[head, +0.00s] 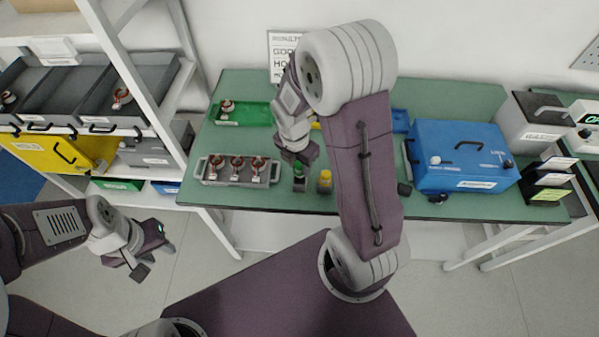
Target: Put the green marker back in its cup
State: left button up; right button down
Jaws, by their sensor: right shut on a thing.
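The green marker (299,170) shows as a small green piece just under my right gripper (298,157), near the front edge of the green bench. My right gripper points down and is shut on it; the fingers hide its upper part. A small dark cup (299,185) is directly below the marker. I cannot tell how far the marker is inside the cup. My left gripper (152,262) is open and empty, low over the floor at the left, away from the bench.
A yellow-orange item (325,181) stands just right of the cup. A grey tray (238,182) with copper stators is to the left, with a green bin (243,115) behind it. A blue box (462,155) stands at the right. Shelves (130,95) are at the left.

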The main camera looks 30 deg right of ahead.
aim_at(299, 173)
notch_tip(299, 173, down, 3)
jog(key=shift+s+f+b, duration=0.1)
jog(key=shift+s+b, duration=0.05)
jog(key=shift+b, duration=0.25)
jog(key=shift+f, duration=0.35)
